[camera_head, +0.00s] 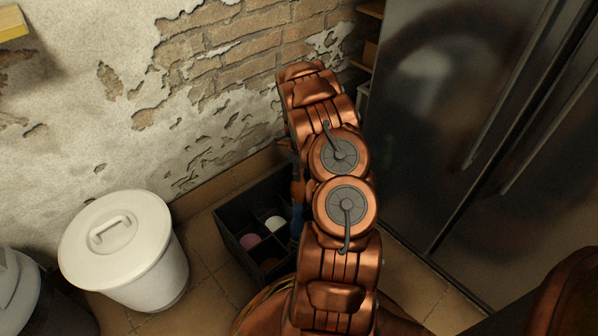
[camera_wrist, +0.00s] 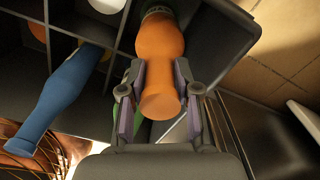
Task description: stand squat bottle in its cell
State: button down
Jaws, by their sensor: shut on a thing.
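My gripper (camera_wrist: 160,80) is shut on an orange bottle (camera_wrist: 160,42) with a rounded body and a narrower waist between the two fingers. I take it for the squat bottle, but its full height is hard to judge. The bottle is over the right part of a dark divided crate (camera_wrist: 25,68); the frames do not show whether its far end touches the cell floor. The crate also shows in the head view (camera_head: 230,240), below my arm. There my arm hides the gripper and most of the held bottle.
A blue bottle (camera_wrist: 62,95) rises from a cell left of the gripper. Pink (camera_head: 250,241) and white (camera_head: 275,223) round items sit in other cells. A white lidded bin (camera_head: 125,250) stands left of the crate, and a dark fridge (camera_head: 450,130) stands at right.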

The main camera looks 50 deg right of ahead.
jog(key=shift+f, duration=0.15)
jog(key=c, duration=0.7)
grip_release()
jog(key=shift+c, duration=0.2)
notch_tip(320, 180, up, 12)
